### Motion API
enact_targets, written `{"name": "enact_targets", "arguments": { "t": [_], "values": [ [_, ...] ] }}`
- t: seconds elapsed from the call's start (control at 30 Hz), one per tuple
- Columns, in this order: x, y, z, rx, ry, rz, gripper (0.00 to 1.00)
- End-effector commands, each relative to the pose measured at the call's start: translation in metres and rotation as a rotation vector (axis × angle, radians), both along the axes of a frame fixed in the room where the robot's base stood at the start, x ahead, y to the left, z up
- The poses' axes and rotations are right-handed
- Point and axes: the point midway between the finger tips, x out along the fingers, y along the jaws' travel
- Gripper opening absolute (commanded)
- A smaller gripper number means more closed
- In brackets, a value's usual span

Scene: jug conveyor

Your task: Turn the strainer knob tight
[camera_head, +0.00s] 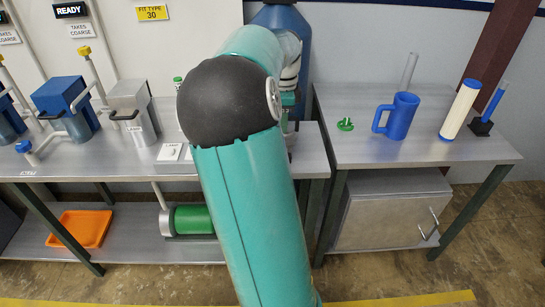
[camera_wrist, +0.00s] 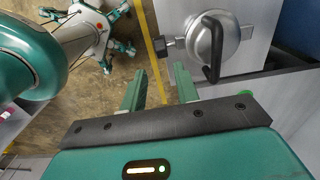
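In the wrist view, a small dark knob (camera_wrist: 165,47) sticks out from the left side of a round metal housing (camera_wrist: 228,42), which I take for the strainer. A black bent handle (camera_wrist: 213,48) crosses the front of the housing. My gripper (camera_wrist: 160,72) is open, its two green fingers apart with nothing between them. The knob lies just beyond the fingertips, roughly in line with the gap, and appears apart from them. In the head view my arm hides the strainer, the knob and most of the gripper.
A blue mug (camera_head: 401,117), a cream cylinder with blue ends (camera_head: 461,108) and a green part (camera_head: 345,125) stand on the right table (camera_head: 440,152). Blue machines (camera_head: 66,105) and a grey one (camera_head: 135,110) line the left bench. An orange tray (camera_head: 80,229) lies on the lower shelf.

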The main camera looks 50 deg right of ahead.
Motion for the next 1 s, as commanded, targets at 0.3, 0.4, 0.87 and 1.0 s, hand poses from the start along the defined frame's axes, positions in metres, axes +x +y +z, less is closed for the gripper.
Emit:
{"name": "enact_targets", "arguments": {
  "t": [0.3, 0.4, 0.87, 1.0],
  "values": [
    [-0.007, -0.007, -0.029, 0.002, 0.006, -0.023, 0.31],
    [-0.007, -0.007, -0.049, 0.001, 0.006, -0.022, 0.31],
    [-0.005, -0.004, -0.129, 0.0, 0.004, -0.017, 0.31],
    [-0.005, -0.004, -0.137, -0.001, 0.002, -0.017, 0.31]
  ]
}}
